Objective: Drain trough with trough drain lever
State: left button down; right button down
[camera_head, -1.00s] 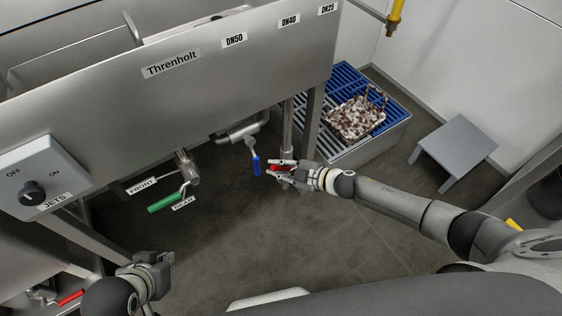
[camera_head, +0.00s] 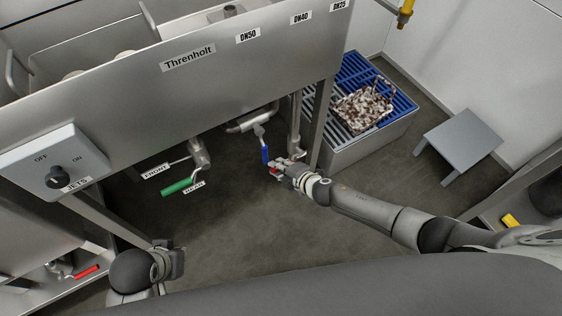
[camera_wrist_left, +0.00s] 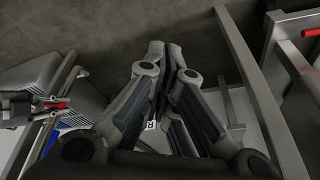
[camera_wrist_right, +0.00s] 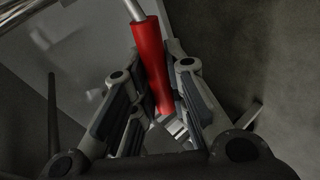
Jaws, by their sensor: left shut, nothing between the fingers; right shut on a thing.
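The steel trough (camera_head: 215,85) with the Threnholt label spans the upper left of the head view. A red lever handle (camera_wrist_right: 150,65) on a metal rod stands between the fingers of my right gripper (camera_head: 279,168), which is shut on it. In the head view only a little red shows at that gripper, below the trough near its right leg. A blue-handled lever (camera_head: 265,154) hangs just left of the gripper. My left gripper (camera_head: 173,263) is low on the left, and its fingers (camera_wrist_left: 165,50) are shut and empty in the left wrist view.
A green-handled lever (camera_head: 177,187) with FRONT and REAR tags sits left of the blue one. Another red lever (camera_head: 87,271) is at lower left. A JETS knob box (camera_head: 50,165), a blue-grated basin (camera_head: 360,75) and a grey stool (camera_head: 461,140) stand around. The middle floor is clear.

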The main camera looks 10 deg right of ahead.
jog(key=shift+s+f+n+h, duration=0.15)
jog(key=shift+f+n+h, duration=0.25)
jog(key=shift+f, duration=0.3)
pick_arm(q)
jog(key=shift+r, duration=0.55)
pick_arm(e)
jog(key=shift+f, duration=0.15)
pick_arm(q)
jog(key=shift+r, duration=0.1)
pick_arm(e)
jog(key=shift+f, duration=0.1)
jog(key=c, duration=1.4)
grip_release()
pick_arm(q)
jog(key=shift+s, duration=0.1)
pick_arm(e)
jog(key=v, duration=1.2)
jog(key=shift+a, duration=0.2)
